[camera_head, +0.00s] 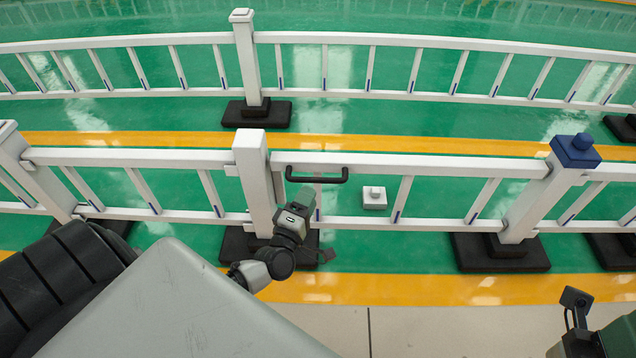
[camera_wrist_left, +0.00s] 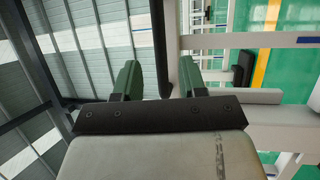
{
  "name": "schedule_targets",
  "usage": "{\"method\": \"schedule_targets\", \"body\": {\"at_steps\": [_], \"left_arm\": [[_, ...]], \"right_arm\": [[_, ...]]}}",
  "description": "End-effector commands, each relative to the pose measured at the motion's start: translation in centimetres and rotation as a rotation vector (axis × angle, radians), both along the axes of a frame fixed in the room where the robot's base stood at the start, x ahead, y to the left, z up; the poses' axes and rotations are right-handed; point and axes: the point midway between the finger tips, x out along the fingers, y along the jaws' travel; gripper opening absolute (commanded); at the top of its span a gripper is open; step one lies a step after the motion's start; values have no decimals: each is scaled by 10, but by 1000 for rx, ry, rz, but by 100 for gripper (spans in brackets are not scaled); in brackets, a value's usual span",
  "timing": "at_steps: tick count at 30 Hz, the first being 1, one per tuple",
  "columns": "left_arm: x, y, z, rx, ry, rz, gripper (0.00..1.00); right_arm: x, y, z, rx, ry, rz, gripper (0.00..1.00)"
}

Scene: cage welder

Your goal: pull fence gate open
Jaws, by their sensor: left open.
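The fence gate (camera_head: 430,165) is a white railed panel between a white post (camera_head: 262,190) and a post with a blue cap (camera_head: 575,150). It looks in line with the fence. A black bar handle (camera_head: 317,179) is on its top rail near the white post. My left gripper (camera_head: 304,196) is just below the handle in the head view, its fingers partly hidden. In the left wrist view the open green fingers (camera_wrist_left: 158,75) stand either side of the black handle bar (camera_wrist_left: 160,40). Whether they touch it, I cannot tell.
A second white fence (camera_head: 450,44) runs behind, beyond a yellow floor stripe (camera_head: 400,143). Black post bases (camera_head: 500,258) sit on the green floor. A small white box (camera_head: 374,198) shows below the gate's top rail. Part of my right arm (camera_head: 576,315) is at the lower right.

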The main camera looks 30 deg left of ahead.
Motion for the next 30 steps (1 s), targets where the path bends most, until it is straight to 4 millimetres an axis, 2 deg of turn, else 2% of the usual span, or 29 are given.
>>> {"method": "schedule_targets", "body": {"at_steps": [3, 9, 14, 22, 30], "left_arm": [[24, 4, 2, 0, -3, 1, 41], [51, 8, 7, 3, -1, 0, 41], [60, 9, 10, 2, 1, -1, 41], [60, 9, 10, 3, 3, 0, 41], [60, 9, 10, 3, 3, 0, 0]], "right_arm": [[2, 0, 0, -1, -20, -2, 43], [6, 1, 4, -4, -41, -3, 43], [6, 1, 5, -5, -48, -3, 43], [7, 2, 6, -5, -47, -3, 43], [7, 2, 6, -5, -47, -3, 43]]}}
